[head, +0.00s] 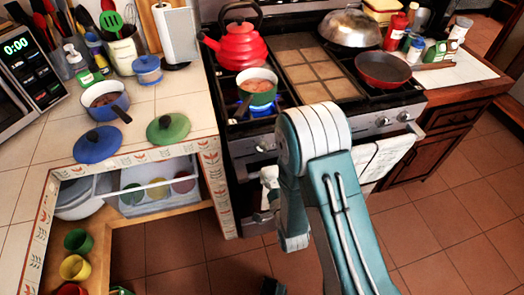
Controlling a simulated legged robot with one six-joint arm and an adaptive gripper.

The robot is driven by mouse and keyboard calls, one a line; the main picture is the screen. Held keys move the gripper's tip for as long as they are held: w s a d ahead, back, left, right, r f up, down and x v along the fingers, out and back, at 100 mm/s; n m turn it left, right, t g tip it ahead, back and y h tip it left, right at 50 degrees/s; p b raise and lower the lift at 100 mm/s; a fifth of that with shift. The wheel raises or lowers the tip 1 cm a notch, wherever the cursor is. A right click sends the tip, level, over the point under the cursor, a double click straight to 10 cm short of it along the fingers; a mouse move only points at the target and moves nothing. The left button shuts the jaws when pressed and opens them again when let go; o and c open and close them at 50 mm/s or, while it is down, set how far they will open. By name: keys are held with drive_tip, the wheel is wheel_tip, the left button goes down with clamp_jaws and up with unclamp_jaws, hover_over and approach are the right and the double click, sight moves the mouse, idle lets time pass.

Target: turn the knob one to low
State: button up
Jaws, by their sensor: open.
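The stove (308,90) has its control knobs along the front panel. One knob (264,147) shows at the left end, just left of my arm. Two more knobs, a right-hand one (404,116) and its neighbour (381,122), show right of my arm. My arm hides the middle of the panel. I cannot tell which knob is knob one or read any setting. My bent arm stands before the stove; I cannot make out my gripper.
A red kettle (240,46) is on the back left burner, a domed lid (348,28) at the back right and a red pan (382,68) at the front right. A towel (375,160) hangs on the oven front. Floor (440,225) is clear on the right.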

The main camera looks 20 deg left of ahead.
sight(262, 151)
drive_tip(key=x, duration=1)
drive_tip(key=shift+d, duration=0.1)
drive_tip(key=c, duration=1.1)
